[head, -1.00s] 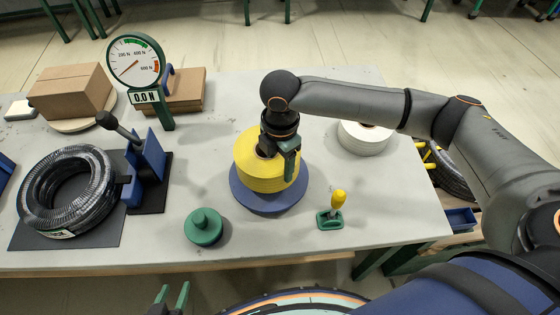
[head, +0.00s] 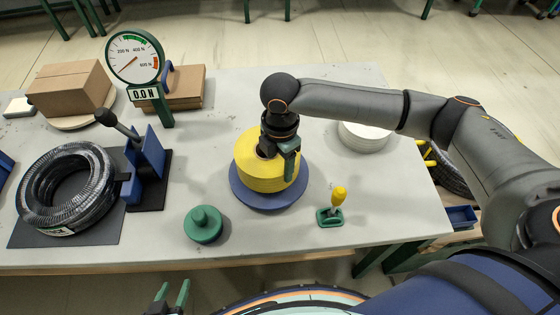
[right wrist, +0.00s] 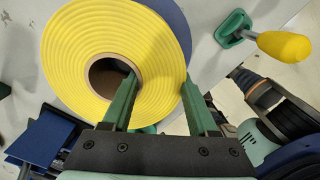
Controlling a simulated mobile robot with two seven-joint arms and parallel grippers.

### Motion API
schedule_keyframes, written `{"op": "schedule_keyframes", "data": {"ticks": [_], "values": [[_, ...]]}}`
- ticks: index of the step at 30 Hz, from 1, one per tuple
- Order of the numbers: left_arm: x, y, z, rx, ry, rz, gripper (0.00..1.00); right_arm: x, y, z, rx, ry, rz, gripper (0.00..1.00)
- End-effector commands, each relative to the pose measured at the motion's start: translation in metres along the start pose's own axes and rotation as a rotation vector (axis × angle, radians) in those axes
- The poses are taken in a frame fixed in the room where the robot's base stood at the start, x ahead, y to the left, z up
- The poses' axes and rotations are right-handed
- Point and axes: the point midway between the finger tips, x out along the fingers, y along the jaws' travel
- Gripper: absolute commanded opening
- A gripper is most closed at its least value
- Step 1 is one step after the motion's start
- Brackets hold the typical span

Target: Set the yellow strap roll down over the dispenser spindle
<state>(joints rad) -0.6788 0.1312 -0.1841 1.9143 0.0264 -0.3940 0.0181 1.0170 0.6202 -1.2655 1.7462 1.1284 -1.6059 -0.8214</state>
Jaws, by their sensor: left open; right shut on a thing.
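The yellow strap roll (head: 255,177) lies flat above the round blue base (head: 264,204) of the dispenser in the head view. My right gripper (head: 281,153) is shut on the roll's wall. In the right wrist view, one finger of the right gripper (right wrist: 160,98) is inside the brown core and the other is against the outer side of the roll (right wrist: 75,62). The spindle is hidden by the roll and gripper; I cannot tell whether the roll touches the base. My left gripper (head: 172,297) is open and empty at the bottom edge, in front of the table.
A green knobbed piece (head: 203,225) and a yellow-handled tool (head: 335,203) stand near the front edge. A white roll (head: 363,137) is behind on the right. The dial gauge (head: 135,60), a black hose coil (head: 66,188) and cardboard boxes (head: 70,90) are left.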

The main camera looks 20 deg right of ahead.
Motion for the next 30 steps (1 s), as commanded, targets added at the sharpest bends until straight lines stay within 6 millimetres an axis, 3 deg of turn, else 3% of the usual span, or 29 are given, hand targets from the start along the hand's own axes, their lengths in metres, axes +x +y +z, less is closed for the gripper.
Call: {"op": "schedule_keyframes", "data": {"ticks": [30], "values": [[0.004,0.0,0.005,0.0,0.0,0.0,0.5,0.021,0.002,0.0,0.0,0.001,0.006,0.0]]}}
